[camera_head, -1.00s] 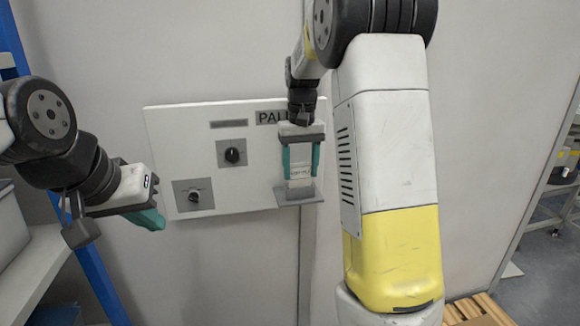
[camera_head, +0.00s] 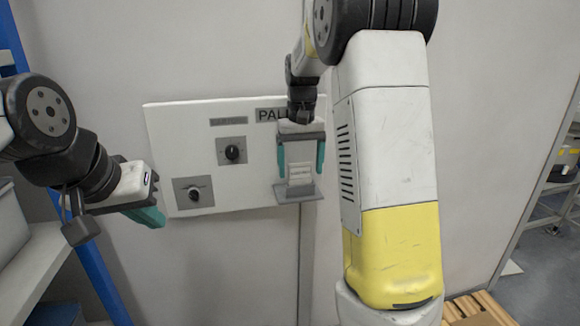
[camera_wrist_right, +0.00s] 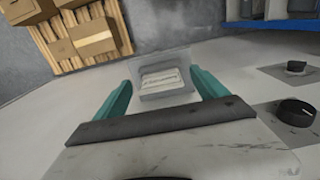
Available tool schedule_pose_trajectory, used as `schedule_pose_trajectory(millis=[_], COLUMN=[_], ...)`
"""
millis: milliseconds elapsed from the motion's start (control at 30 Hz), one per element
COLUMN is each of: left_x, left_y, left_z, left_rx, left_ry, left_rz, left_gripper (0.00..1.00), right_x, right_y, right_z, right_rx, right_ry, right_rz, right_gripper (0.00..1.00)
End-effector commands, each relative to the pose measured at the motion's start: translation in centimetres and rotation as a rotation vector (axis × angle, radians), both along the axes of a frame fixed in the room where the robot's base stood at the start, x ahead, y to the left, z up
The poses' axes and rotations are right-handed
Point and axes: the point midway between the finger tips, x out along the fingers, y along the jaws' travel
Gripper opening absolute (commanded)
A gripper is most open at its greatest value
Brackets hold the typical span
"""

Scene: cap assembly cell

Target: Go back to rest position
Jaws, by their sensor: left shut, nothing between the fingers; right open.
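My right gripper (camera_head: 301,158) is open in front of a white panel (camera_head: 240,190) on the wall. Its teal fingers stand apart on either side of a small whitish block (camera_head: 300,178), which rests on a grey bracket (camera_head: 300,195) at the panel. In the right wrist view the fingers (camera_wrist_right: 162,95) are spread, with the block (camera_wrist_right: 162,80) between and beyond them, not gripped. My left gripper (camera_head: 152,216) is shut and empty at the left, in front of the panel's left edge.
The panel carries two dark knobs, an upper one (camera_head: 232,152) and a lower one (camera_head: 194,192). A blue rack post (camera_head: 98,270) and a shelf (camera_head: 35,262) stand at the left. A wooden pallet (camera_head: 490,312) lies on the floor at lower right, with boxes (camera_wrist_right: 92,37) on it.

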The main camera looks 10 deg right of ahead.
Motion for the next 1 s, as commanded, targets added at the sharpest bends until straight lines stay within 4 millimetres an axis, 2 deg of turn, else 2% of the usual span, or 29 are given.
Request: schedule_pose_trajectory(millis=[167,433,567,667,767,1000], left_x=[0.0,0.0,0.0,0.0,0.0,0.0], left_y=[0.0,0.0,0.0,0.0,0.0,0.0], left_z=[0.0,0.0,0.0,0.0,0.0,0.0], left_rx=[0.0,0.0,0.0,0.0,0.0,0.0], left_ry=[0.0,0.0,0.0,0.0,0.0,0.0], left_rz=[0.0,0.0,0.0,0.0,0.0,0.0], left_gripper=[0.0,0.0,0.0,0.0,0.0,0.0], right_x=[0.1,0.1,0.0,-0.9,-2.9,-11.3], right_y=[0.0,0.0,0.0,-0.4,-0.8,-0.5], right_z=[1.7,6.2,7.4,8.0,8.4,9.0], right_rx=[0.001,0.0,0.003,0.025,0.075,0.202], right_ry=[-0.004,-0.004,-0.003,-0.016,-0.055,-0.227], right_rz=[-0.001,0.0,0.0,-0.004,-0.008,-0.001], right_gripper=[0.83,0.83,0.83,0.83,0.83,0.83])
